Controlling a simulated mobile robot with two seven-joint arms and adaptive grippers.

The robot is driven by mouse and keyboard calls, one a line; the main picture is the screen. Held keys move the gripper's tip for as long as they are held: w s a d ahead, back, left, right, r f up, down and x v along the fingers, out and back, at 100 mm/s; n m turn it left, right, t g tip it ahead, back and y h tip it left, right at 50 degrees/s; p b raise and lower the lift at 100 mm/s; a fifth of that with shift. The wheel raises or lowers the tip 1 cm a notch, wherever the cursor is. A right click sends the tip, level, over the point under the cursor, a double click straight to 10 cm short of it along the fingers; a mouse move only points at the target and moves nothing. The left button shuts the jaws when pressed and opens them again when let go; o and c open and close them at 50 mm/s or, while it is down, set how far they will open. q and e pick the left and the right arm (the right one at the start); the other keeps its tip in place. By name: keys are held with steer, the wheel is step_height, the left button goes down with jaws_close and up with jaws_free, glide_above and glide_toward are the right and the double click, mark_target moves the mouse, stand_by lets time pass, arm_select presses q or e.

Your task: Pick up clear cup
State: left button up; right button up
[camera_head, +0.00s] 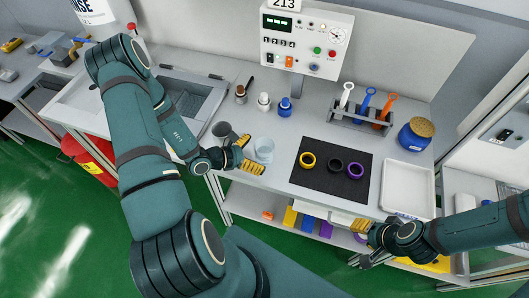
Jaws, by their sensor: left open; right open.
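The clear cup (264,148) stands upright on the grey workbench, left of the black mat. My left gripper (250,156) is open just left of the cup, with its yellow fingers pointing toward it. I cannot tell whether a finger touches the cup. A dark grey cup (221,131) stands behind the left gripper, partly hidden by it. My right gripper (358,232) is open and empty by the bench's front edge, below the mat and far from the cup.
The black mat (318,177) holds yellow, black and purple rings. A rack (360,123) of colored tools and small bottles stand behind. A sink (190,97) lies at left.

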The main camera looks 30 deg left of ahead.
mark_target(265, 152)
arm_select(q)
steer(key=x, duration=0.3)
steer(key=shift+w+d, duration=0.1)
steer(key=c, duration=1.3)
steer(key=shift+r, duration=0.1)
